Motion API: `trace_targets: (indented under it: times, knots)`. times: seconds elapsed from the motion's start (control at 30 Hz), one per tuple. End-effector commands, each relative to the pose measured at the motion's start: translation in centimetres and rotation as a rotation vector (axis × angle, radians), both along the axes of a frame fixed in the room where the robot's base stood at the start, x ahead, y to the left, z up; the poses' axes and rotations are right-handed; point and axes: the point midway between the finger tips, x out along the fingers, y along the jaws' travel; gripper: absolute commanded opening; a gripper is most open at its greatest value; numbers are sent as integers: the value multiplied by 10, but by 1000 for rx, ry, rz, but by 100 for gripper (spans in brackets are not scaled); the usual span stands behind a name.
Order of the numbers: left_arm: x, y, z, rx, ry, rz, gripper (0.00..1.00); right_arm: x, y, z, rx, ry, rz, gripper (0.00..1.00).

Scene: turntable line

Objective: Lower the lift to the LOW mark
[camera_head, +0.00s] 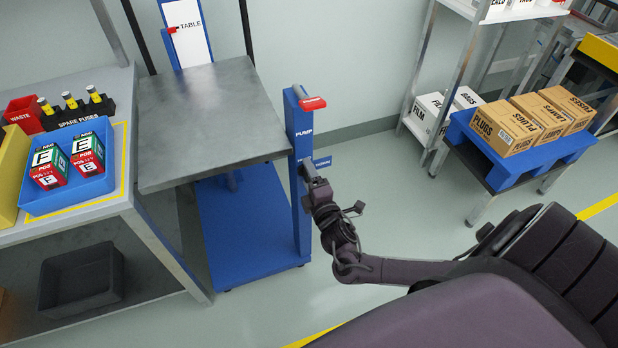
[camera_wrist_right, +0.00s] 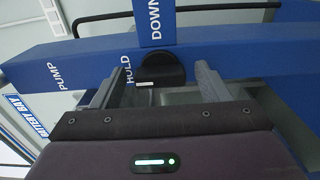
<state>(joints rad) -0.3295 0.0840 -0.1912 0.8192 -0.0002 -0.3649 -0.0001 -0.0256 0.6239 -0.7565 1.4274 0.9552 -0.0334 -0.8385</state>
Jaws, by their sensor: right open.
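The lift has a grey metal table top (camera_head: 210,110) over a blue base (camera_head: 245,235) in the head view. A white scale board (camera_head: 188,42) marked TABLE stands behind it, with a red pointer (camera_head: 172,30) beside it; no LOW mark is readable. A blue post marked PUMP (camera_head: 297,150) carries a red handle (camera_head: 312,103). In the right wrist view, a black knob (camera_wrist_right: 161,70) with a white mark sits between HOLD and DOWN labels. My right gripper (camera_head: 308,172) is open, its fingers (camera_wrist_right: 157,78) either side of the knob; contact is unclear. My left gripper is out of view.
A workbench (camera_head: 75,232) at left holds a blue tray (camera_head: 103,183) with boxes, spare fuses and a red waste bin (camera_head: 22,113). At right, a blue-topped stand (camera_head: 520,168) carries cartons (camera_head: 508,127). The floor between is mostly clear around my arm.

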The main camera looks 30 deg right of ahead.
Motion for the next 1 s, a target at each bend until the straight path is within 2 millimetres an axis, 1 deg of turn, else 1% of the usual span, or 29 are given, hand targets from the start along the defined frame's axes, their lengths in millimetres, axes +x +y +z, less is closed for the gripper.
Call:
trace_targets:
  times: [0.2,0.27,0.5,0.57,0.77,1.0]
  knots:
    - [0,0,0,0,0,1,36,0,0,0,0,1,0,69]
    - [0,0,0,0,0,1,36,0,0,0,0,1,0,63]
    - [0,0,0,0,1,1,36,0,0,-1,0,1,1,31]
    - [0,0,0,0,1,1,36,0,0,-1,0,1,1,24]
    - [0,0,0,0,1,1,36,0,1,-1,13,-1,1,24]
    - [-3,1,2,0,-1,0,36,-1,0,-1,105,-21,-1,24]
